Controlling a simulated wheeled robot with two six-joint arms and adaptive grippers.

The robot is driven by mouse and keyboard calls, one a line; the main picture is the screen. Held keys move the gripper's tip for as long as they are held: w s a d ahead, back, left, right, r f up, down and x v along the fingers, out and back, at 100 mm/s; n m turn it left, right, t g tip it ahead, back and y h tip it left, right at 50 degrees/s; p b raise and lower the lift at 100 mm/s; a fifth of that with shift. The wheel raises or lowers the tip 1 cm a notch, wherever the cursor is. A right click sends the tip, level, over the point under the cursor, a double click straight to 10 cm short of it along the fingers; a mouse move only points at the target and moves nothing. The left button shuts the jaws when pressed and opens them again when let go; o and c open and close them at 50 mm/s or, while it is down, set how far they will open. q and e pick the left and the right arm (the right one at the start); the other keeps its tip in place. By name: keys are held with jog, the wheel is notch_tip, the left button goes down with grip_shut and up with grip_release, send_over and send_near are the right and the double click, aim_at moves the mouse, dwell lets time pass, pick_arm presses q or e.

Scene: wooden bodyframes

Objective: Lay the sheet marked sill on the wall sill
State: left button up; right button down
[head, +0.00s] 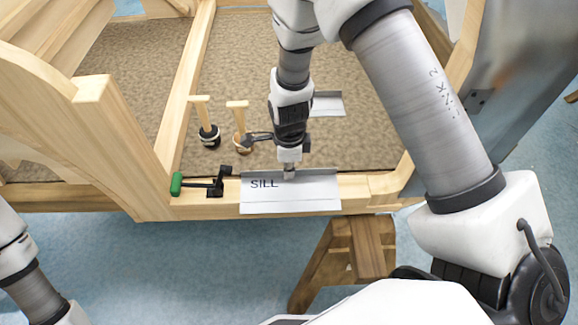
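The pale grey sheet marked SILL (305,194) lies along the wooden wall sill (354,195) at the front of the frame. Its lettered face is toward me and it covers the middle of the sill beam. Whether it rests fully on the wood or hovers slightly is hard to tell. My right gripper (289,173) points down at the sheet's back edge, with its narrow fingertips together on that edge. My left arm shows at the lower left, with its gripper out of view.
A green-handled clamp (200,186) sits on the sill just left of the sheet. Two small wooden-handled tools (238,125) stand on the brown floor behind. Another grey sheet (328,104) lies farther back. A wooden trestle (345,262) stands below.

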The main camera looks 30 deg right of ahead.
jog(key=shift+f+p, duration=0.15)
jog(key=shift+p, duration=0.55)
dwell(1.0)
jog(key=c, duration=0.7)
grip_release()
notch_tip(320, 180, up, 7)
jog(key=p, duration=0.7)
jog(key=shift+p, duration=0.4)
